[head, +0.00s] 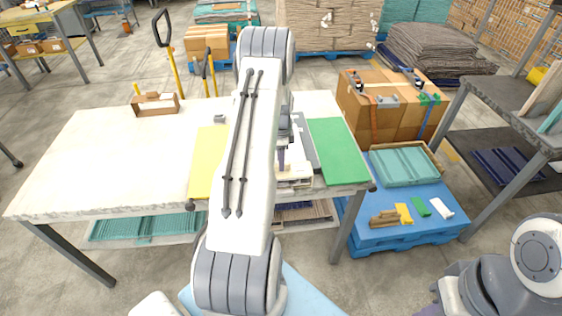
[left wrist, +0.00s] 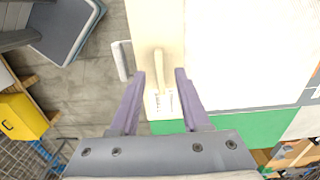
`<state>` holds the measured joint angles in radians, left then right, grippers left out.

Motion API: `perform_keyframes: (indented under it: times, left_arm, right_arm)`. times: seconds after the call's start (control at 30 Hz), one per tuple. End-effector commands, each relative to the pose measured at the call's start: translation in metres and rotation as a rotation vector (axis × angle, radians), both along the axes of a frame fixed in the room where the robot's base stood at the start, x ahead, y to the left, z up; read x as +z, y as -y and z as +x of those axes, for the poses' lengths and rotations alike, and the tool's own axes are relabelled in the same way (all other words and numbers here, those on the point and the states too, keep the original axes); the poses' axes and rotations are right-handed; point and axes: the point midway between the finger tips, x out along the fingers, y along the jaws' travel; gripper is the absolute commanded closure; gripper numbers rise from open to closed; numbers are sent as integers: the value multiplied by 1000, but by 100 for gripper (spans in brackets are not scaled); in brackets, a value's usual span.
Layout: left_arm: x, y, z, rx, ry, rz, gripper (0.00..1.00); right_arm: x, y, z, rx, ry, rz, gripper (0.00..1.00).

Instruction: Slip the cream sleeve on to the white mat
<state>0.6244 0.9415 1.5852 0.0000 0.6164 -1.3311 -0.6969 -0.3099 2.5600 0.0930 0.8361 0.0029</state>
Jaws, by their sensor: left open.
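The cream sleeve (left wrist: 139,28) shows in the left wrist view as a pale strip with a raised grip, lying along the left side of the white mat (left wrist: 250,50). In the head view its cream end (head: 295,184) shows at the table's front edge, partly behind my arm. My left gripper (left wrist: 160,82) is open, its purple fingers pointing at the sleeve with the grip between them in the picture. I cannot tell whether they touch it. In the head view the left gripper (head: 283,158) is mostly hidden by my arm. My right gripper is out of view.
A green mat (head: 338,150) lies right of my arm and a yellow mat (head: 206,160) left of it, on the table (head: 110,160). A small wooden box (head: 155,104) stands at the back left. A blue pallet (head: 415,192) right of the table holds a teal tray (head: 404,164).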

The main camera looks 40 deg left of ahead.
Motion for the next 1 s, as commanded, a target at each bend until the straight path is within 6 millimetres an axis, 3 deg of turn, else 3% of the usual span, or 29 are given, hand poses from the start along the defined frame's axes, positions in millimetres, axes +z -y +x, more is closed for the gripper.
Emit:
perform_keyframes:
  times: [0.5, 0.7, 1.0]
  left_arm:
    - [89, -1, 1, 0, 5, 4, 54]
    - [100, 0, 0, 0, 1, 2, 54]
    - [100, 0, 0, 0, 1, 1, 54]
  right_arm:
    - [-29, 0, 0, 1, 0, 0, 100]
    - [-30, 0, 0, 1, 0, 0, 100]
    - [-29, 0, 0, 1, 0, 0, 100]
